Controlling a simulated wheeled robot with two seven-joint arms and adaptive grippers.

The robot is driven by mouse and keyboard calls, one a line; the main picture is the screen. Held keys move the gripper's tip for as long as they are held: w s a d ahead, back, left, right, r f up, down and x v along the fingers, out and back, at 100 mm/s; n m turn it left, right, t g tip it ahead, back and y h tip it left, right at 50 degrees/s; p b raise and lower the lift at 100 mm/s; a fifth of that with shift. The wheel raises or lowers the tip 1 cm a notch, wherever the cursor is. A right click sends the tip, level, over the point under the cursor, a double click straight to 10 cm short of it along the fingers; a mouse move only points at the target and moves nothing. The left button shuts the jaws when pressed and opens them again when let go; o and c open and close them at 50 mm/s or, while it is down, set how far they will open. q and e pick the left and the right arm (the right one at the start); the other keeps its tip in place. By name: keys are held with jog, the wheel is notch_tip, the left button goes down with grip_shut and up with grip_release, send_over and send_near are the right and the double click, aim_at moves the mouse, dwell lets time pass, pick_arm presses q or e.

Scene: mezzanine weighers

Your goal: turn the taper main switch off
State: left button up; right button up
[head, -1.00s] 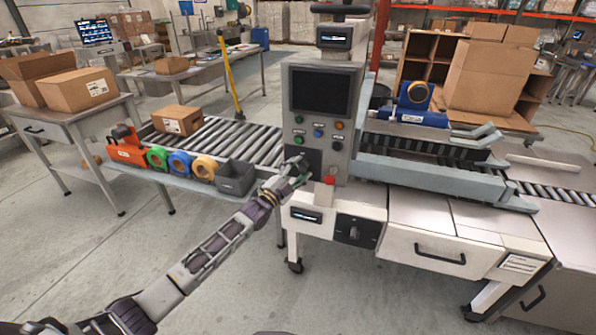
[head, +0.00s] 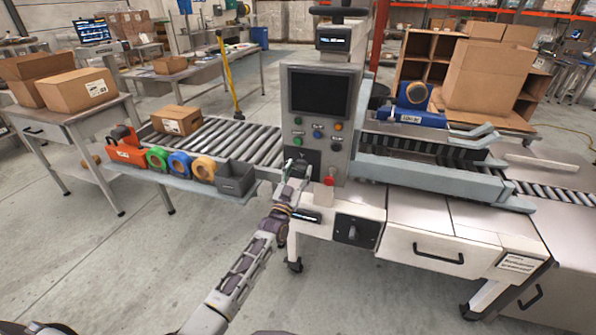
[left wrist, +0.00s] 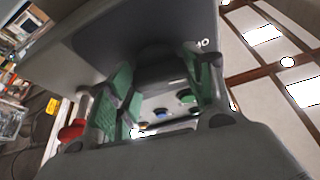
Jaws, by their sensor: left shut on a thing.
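The taper's upright grey console (head: 340,150) stands mid-view in the head view, with a dark screen and coloured buttons. A black switch plate (head: 311,157) is at its lower left. My left gripper (head: 297,172) is at this plate, shut on the switch's dark knob, which shows between its green-padded fingers in the left wrist view (left wrist: 163,70). The fingers partly hide the knob, so its exact angle is unclear. A red button (head: 329,181) is just right of the gripper. My right gripper is out of view.
Another black rotary switch (head: 354,231) is on the white cabinet below. A grey bin (head: 237,177) and several tape rolls sit on a ledge left of the gripper. A roller conveyor (head: 225,138) runs behind them. Open floor lies in front.

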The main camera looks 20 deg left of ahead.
pick_arm(q)
jog(key=shift+f+n+y, duration=0.1)
jog(key=shift+n+y, duration=0.5)
jog(key=shift+n, duration=0.5)
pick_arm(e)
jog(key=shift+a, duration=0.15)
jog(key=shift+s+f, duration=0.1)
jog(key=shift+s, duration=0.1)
pick_arm(q)
jog(key=o, duration=1)
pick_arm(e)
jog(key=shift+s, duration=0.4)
pick_arm(q)
jog(key=shift+v, duration=6)
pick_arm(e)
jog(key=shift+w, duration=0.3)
pick_arm(q)
jog(key=shift+d+f, duration=0.1)
